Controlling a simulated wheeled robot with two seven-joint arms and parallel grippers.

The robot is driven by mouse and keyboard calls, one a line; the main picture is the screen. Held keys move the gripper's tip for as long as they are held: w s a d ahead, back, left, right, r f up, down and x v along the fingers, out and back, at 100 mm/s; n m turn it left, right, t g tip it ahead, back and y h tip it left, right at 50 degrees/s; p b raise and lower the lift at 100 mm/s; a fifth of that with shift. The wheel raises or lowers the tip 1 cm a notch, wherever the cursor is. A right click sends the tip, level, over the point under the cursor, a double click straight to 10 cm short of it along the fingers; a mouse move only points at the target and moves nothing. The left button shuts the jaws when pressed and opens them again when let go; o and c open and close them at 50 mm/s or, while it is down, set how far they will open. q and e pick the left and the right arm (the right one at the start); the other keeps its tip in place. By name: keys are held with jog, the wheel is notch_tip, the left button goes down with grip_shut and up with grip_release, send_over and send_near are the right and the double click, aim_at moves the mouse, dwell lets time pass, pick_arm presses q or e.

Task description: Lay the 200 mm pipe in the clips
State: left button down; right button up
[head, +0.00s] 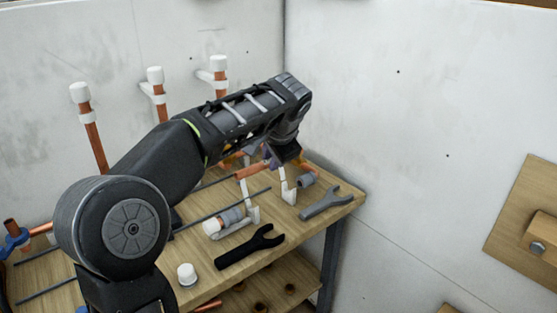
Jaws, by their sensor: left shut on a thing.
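My left gripper (277,160) is over the far right part of the bench, mostly hidden by its own wrist. It is shut on a short copper pipe (250,171), the only pipe at its jaws. The pipe lies roughly level by the tops of two white clips, a left clip (247,197) and a right clip (288,187), which stand up from the bench. I cannot tell whether the pipe touches or sits in them. The pipe's middle is hidden by the gripper. My right gripper is out of view.
Several capped copper risers (95,140) stand along the back wall. A lower shelf (290,272) shows underneath.

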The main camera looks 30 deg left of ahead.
pick_arm(q)
jog(key=shift+f, duration=0.1)
notch_tip(320, 180, down, 6)
jog(key=b, duration=0.6)
dwell(0.5)
jog(key=shift+f, duration=0.1)
dwell(0.7)
jog(key=shift+f, duration=0.15)
dwell(0.5)
jog(key=shift+f+b, duration=0.45)
jog(key=shift+f, duration=0.15)
jog(key=shift+f, duration=0.15)
dwell(0.3)
jog(key=shift+f+b, duration=0.95)
jog(key=shift+f, duration=0.15)
